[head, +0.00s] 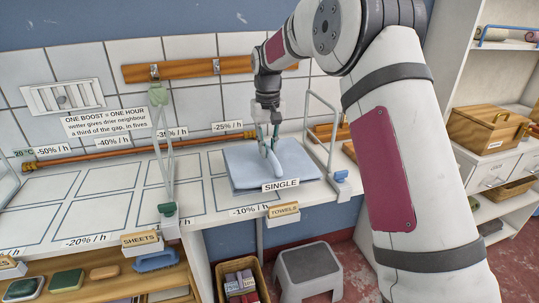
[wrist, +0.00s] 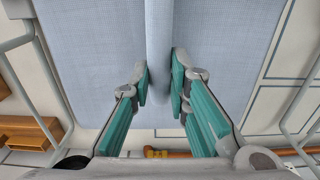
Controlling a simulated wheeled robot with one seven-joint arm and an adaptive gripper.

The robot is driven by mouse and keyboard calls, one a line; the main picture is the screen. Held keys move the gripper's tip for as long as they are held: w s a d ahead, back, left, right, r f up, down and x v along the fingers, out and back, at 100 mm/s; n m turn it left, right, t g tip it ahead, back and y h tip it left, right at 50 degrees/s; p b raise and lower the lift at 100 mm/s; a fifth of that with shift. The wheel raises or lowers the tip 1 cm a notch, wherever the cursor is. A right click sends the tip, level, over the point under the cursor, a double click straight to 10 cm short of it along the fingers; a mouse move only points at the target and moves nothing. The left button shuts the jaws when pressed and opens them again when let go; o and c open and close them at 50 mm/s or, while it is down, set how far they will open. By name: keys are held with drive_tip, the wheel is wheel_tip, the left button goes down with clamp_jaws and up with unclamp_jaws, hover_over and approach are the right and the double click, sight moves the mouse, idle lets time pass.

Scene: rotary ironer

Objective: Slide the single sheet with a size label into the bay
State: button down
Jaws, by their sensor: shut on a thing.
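The single sheet (head: 245,168) is a folded light-blue cloth lying flat on the white counter, with a "SINGLE" label (head: 281,185) at its front edge. My gripper (head: 268,140) is over the sheet, pointing down. In the wrist view its two teal fingers (wrist: 161,85) are closed in on a raised ridge of the sheet (wrist: 158,40), which stands up between the pads. The label does not show in the wrist view. Outlined bays (head: 105,215) lie on the counter to the left, and the sheet covers most of the bay marking beneath it.
Wire-frame dividers stand left (head: 165,155) and right (head: 322,130) of the sheet. A wooden "TOWELS" block (head: 283,210) and a "SHEETS" block (head: 141,238) sit at the counter's front edge. A copper pipe (head: 100,150) runs along the back. The bays at left are bare.

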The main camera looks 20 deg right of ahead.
drive_tip(key=shift+w+b, duration=2.05)
drive_tip(key=shift+w, duration=1.4)
drive_tip(key=shift+w+f+b, duration=0.35)
drive_tip(key=shift+f+b, duration=0.05)
drive_tip(key=shift+f, duration=0.5)
drive_tip(key=shift+w+f+b, duration=0.3)
drive_tip(key=shift+f+b, duration=0.1)
drive_tip(key=shift+f, duration=0.45)
drive_tip(key=shift+w+f+b, duration=0.35)
drive_tip(key=shift+f+b, duration=0.05)
drive_tip(key=shift+f, duration=0.5)
drive_tip(key=shift+f, duration=0.3)
drive_tip(key=c, duration=1.4)
unclamp_jaws()
drive_tip(key=shift+c, duration=0.2)
